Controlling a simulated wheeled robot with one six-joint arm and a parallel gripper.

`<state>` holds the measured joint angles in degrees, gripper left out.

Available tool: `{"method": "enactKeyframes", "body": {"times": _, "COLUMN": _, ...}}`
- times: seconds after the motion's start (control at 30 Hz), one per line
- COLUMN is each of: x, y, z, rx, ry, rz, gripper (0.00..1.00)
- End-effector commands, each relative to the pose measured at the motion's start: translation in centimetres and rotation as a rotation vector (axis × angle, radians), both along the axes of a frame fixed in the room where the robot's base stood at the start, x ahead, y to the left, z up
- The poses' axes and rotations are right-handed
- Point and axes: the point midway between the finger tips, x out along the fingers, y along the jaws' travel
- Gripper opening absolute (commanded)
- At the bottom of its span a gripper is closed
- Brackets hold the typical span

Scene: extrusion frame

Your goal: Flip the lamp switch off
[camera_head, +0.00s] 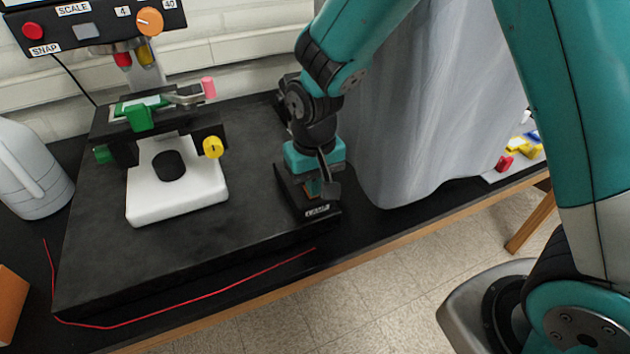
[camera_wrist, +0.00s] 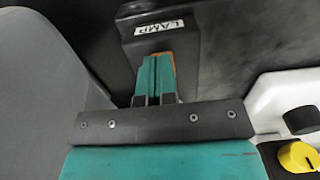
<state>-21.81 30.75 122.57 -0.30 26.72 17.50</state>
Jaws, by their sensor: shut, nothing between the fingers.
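The lamp switch is on a black box (camera_head: 318,212) with a white LAMP label, at the right end of the black platform; the box also shows in the wrist view (camera_wrist: 190,20). A bit of the orange switch (camera_wrist: 163,54) shows at the tips of my fingers, mostly hidden behind them. My gripper (camera_head: 315,188) is low over the box, and its teal fingers (camera_wrist: 157,62) are shut together with nothing between them. The fingertips are at or very close to the switch; I cannot tell whether they touch it or which way it is tipped.
A white microscope base (camera_head: 180,206) with a yellow knob (camera_head: 213,147) stands left of my gripper. A grey cloth cover (camera_head: 420,120) hangs close on the right. A red wire (camera_head: 190,302) runs along the bench front. A grey jug (camera_head: 30,170) stands at far left.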

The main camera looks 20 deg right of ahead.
Motion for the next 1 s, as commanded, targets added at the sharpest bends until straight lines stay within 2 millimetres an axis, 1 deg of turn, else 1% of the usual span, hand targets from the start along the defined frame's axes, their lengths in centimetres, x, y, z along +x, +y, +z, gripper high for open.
{"method": "enactKeyframes", "body": {"times": 0.03, "x": -0.9, "y": 0.0, "z": -1.4, "rx": -0.006, "ry": 0.037, "rz": 0.006, "gripper": 0.00}}
{"method": "enactKeyframes", "body": {"times": 0.4, "x": 0.7, "y": 0.0, "z": -1.1, "rx": -0.004, "ry": 0.026, "rz": 0.006, "gripper": 0.00}}
{"method": "enactKeyframes", "body": {"times": 0.7, "x": 1.0, "y": 0.0, "z": -1.0, "rx": -0.006, "ry": 0.019, "rz": 0.003, "gripper": 0.00}}
{"method": "enactKeyframes", "body": {"times": 0.77, "x": 1.0, "y": -0.1, "z": -0.6, "rx": -0.006, "ry": 0.018, "rz": 0.002, "gripper": 0.00}}
{"method": "enactKeyframes", "body": {"times": 0.87, "x": 0.9, "y": -0.1, "z": 0.6, "rx": -0.006, "ry": 0.019, "rz": 0.002, "gripper": 0.00}}
{"method": "enactKeyframes", "body": {"times": 0.97, "x": 0.7, "y": -0.1, "z": 2.6, "rx": -0.006, "ry": 0.022, "rz": 0.003, "gripper": 0.00}}
{"method": "enactKeyframes", "body": {"times": 1.0, "x": 0.6, "y": -0.2, "z": 3.5, "rx": -0.006, "ry": 0.023, "rz": 0.003, "gripper": 0.00}}
